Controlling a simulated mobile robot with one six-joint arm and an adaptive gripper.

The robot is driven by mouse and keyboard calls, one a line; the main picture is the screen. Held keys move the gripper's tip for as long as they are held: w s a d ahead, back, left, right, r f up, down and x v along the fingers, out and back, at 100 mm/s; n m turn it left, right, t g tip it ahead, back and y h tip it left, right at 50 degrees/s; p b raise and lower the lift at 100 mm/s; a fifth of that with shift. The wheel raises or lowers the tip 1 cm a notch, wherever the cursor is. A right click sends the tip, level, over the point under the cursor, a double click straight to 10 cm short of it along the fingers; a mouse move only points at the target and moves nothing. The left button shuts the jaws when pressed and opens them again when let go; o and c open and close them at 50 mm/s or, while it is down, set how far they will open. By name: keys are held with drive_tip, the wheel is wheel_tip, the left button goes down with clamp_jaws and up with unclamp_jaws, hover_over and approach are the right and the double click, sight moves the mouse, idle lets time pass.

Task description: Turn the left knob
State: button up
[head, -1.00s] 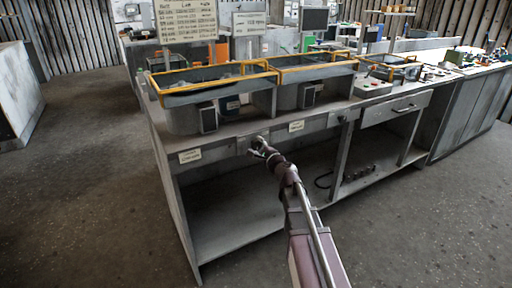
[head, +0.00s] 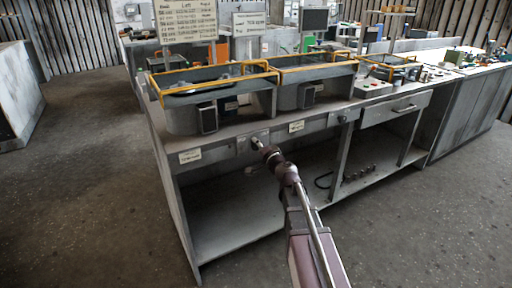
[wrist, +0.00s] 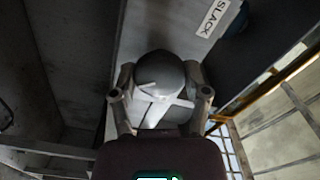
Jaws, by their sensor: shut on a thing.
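The left knob (wrist: 160,75) is a round grey knob on the front panel of the bench. In the wrist view it sits between the two fingers of my gripper (wrist: 160,100), one finger on each side. My gripper is shut on it. In the head view my gripper (head: 262,149) is at the bench front, at the left knob's place, and the arm hides most of the knob. The right knob (head: 342,117) shows on the same front panel, farther right.
Two yellow-railed housings (head: 195,108) stand on the bench top (head: 160,128). Below is an open shelf (head: 230,228). The floor (head: 90,210) at left is clear.

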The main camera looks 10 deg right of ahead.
drive_tip(key=shift+a+n, duration=0.1)
drive_tip(key=shift+n, duration=0.3)
drive_tip(key=o, duration=1.1)
drive_tip(key=shift+o, duration=0.2)
drive_tip(key=v, duration=1.2)
